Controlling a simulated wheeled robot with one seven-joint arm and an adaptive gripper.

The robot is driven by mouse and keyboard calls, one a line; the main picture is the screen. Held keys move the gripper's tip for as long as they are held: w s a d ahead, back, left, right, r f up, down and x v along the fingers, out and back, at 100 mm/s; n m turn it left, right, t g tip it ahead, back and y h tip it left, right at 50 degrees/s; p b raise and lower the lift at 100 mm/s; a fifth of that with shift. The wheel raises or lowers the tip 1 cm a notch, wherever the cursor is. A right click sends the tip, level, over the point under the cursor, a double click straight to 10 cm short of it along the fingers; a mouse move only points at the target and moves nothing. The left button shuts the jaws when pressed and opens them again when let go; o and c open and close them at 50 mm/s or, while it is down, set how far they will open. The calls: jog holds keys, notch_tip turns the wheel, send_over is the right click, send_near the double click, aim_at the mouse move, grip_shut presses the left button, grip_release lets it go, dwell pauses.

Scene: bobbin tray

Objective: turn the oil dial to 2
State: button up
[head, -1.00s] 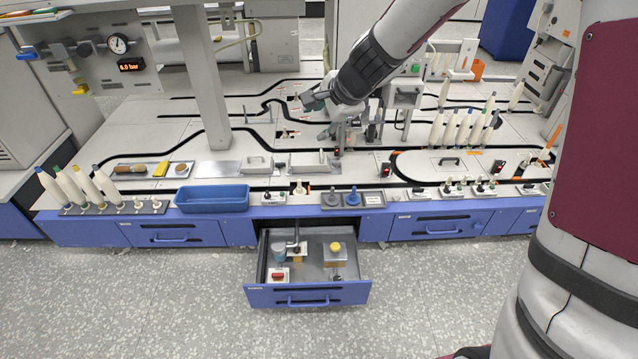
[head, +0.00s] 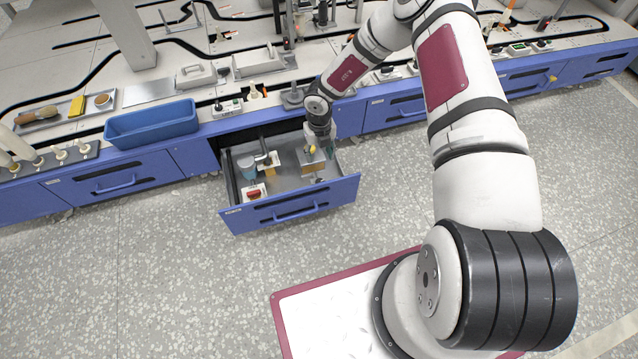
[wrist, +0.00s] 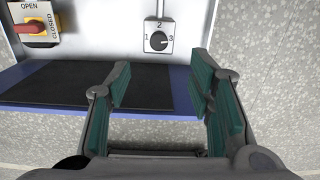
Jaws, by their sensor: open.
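The oil dial (wrist: 158,41) is a round black knob on a small white plate marked 1 at left, 2 at top and 3 at right. It shows in the wrist view just above the gap between my fingers. Its pale pointer mark is small and seems to lean toward 3. My gripper (wrist: 160,78) is open and empty, with its green-padded fingers on either side of the gap and apart from the dial. In the head view my gripper (head: 319,142) hangs over the right part of the open drawer (head: 290,211). The dial cannot be made out there.
A red switch (wrist: 35,27) on a yellow base, labelled OPEN and CLOSED, lies left of the dial. A blue bin (head: 152,124) sits on the bench. The floor before the drawer is clear.

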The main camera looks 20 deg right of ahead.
aim_at(320, 181)
jog(key=f+b, duration=0.2)
jog(key=f, duration=0.3)
jog(key=f+b, duration=0.2)
jog(key=f, duration=0.3)
jog(key=f+b, duration=0.2)
jog(key=f, duration=0.2)
jog(key=shift+s+f, duration=0.3)
jog(key=shift+f, duration=0.1)
